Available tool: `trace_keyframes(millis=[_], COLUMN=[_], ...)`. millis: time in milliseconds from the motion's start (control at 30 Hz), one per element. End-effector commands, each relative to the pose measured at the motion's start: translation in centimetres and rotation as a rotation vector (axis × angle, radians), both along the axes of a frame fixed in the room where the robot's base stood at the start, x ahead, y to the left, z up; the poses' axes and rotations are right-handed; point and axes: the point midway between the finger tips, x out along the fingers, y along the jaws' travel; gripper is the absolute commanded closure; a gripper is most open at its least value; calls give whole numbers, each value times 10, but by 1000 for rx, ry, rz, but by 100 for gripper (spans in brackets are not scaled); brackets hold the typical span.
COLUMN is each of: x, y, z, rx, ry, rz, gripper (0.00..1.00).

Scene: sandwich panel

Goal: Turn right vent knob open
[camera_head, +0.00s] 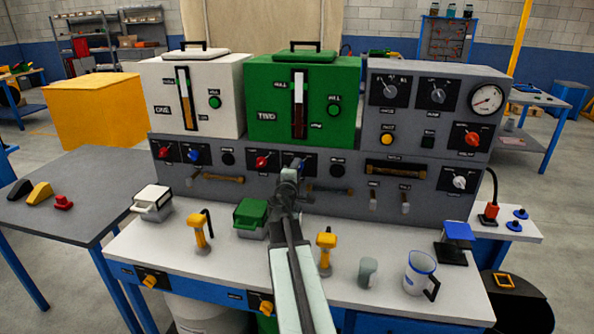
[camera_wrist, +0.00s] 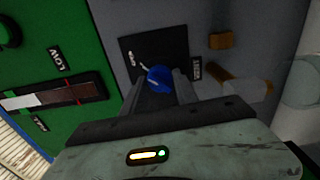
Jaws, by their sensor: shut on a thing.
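A blue knob (camera_wrist: 158,79) on a black plate (camera_wrist: 150,50) sits between my gripper's fingers (camera_wrist: 158,92) in the wrist view. My gripper is shut on it. In the head view my gripper (camera_head: 290,172) reaches the lower grey panel (camera_head: 220,178) below the green unit TWO (camera_head: 262,85), and it mostly hides this knob. A red knob (camera_head: 261,161) is just left of it and a black knob (camera_head: 337,171) is to the right. The similar blue knob (camera_head: 193,154) under the white unit ONE (camera_head: 155,90) is free.
Tan handles, such as the one at left (camera_head: 222,178), stick out from the panel. On the white bench stand yellow taps (camera_head: 325,250), a green-lidded box (camera_head: 250,215), a grey cup (camera_head: 367,272) and a jug (camera_head: 418,272).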

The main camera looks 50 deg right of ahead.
Motion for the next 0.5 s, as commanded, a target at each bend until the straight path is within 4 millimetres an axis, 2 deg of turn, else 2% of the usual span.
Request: trace_keyframes(millis=[500], x=[-2], y=[0], z=[-1], rx=[35], ry=[-54], rz=[-4], gripper=[100])
